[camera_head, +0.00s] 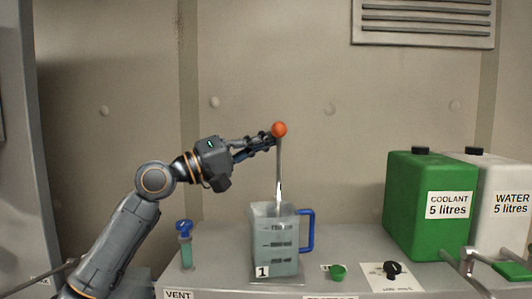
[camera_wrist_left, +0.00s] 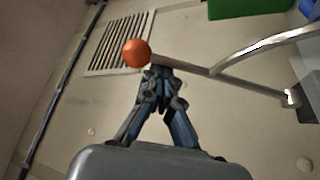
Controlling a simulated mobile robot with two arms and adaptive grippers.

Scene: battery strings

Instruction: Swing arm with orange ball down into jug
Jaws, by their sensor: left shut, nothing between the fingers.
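The orange ball (camera_head: 279,129) tops a thin grey arm (camera_head: 279,170), which stands nearly upright above the jug. The clear jug (camera_head: 274,237) has a blue handle (camera_head: 309,231) and stands on a small plate marked 1. The arm's lower part runs down behind or into the jug's rim; I cannot tell which. My left gripper (camera_head: 270,139) is shut and empty, its fingertips close beside the ball and the arm's top. In the left wrist view the ball (camera_wrist_left: 137,53) lies just left of the fingertips (camera_wrist_left: 157,75); contact is unclear. My right gripper is out of view.
A green coolant can (camera_head: 416,212) and a white water can (camera_head: 512,232) stand at the right. A blue-topped vent valve (camera_head: 185,243) is left of the jug. A green knob (camera_head: 338,272) and a black knob (camera_head: 393,269) sit at the front right.

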